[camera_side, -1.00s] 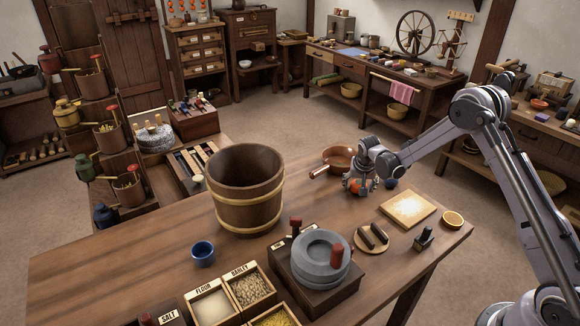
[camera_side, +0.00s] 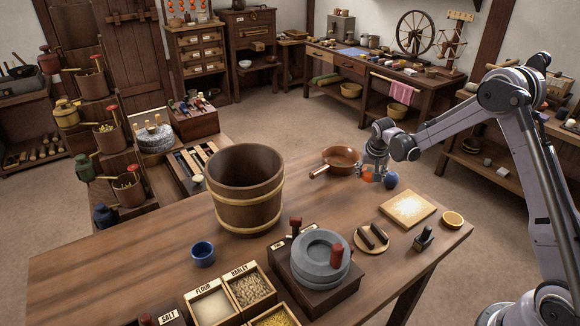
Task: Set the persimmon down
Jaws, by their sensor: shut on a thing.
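The persimmon (camera_side: 367,177) is a small orange fruit near the far right part of the table (camera_side: 120,260). My gripper (camera_side: 370,175) points down from above and is shut on it, hiding part of the fruit. I cannot tell whether the persimmon touches the table or hangs just above it.
A copper pan (camera_side: 343,157) lies just left of my gripper, its handle pointing left. A small blue object (camera_side: 391,181) is close on the right. A wooden bucket (camera_side: 246,190) stands farther left. A square board (camera_side: 407,209) lies nearer.

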